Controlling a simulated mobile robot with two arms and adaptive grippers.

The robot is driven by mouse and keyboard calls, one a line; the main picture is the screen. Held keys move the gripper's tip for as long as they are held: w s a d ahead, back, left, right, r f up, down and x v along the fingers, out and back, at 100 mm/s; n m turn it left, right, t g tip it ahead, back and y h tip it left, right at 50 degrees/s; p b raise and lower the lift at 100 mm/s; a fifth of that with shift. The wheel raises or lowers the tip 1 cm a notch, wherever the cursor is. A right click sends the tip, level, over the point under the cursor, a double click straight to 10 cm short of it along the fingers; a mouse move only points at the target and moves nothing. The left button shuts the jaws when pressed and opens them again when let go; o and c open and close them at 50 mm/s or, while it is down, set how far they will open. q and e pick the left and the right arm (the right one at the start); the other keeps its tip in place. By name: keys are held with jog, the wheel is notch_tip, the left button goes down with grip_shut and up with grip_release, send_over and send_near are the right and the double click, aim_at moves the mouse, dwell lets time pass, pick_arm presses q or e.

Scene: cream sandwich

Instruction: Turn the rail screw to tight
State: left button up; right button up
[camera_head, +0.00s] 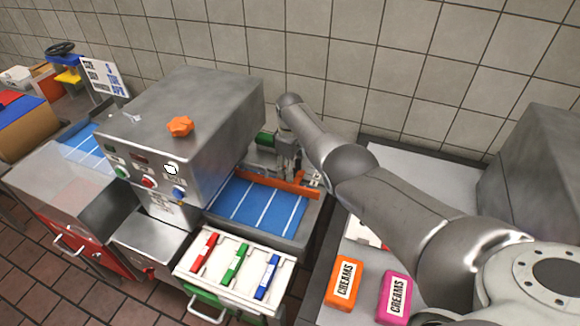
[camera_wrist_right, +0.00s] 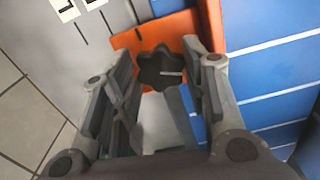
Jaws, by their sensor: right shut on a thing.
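In the right wrist view the rail screw is a dark star-shaped knob (camera_wrist_right: 158,70) with a short pale line on top, set by the orange rail (camera_wrist_right: 137,40). The line points to the right in that view. My right gripper (camera_wrist_right: 168,62) is shut on the knob, with one finger on each side. In the head view my right gripper (camera_head: 288,152) is behind the orange rail (camera_head: 290,186), at the far side of the blue belt (camera_head: 262,205). The screw is too small and hidden to make out there. My left gripper is not in view.
A steel machine box (camera_head: 178,125) with an orange knob on top stands left of the gripper. A white tray (camera_head: 205,282) with red, green and blue markers is in front. Orange and pink CREAMS packs (camera_head: 343,284) lie front right. The tiled wall is close behind.

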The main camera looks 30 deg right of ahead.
jog(key=m, duration=1.3)
jog(key=shift+a, duration=0.1)
jog(key=shift+m, duration=0.4)
jog(key=o, duration=0.7)
jog(key=shift+o, duration=0.2)
jog(key=shift+r, duration=0.1)
notch_tip(320, 180, up, 12)
dwell(0.7)
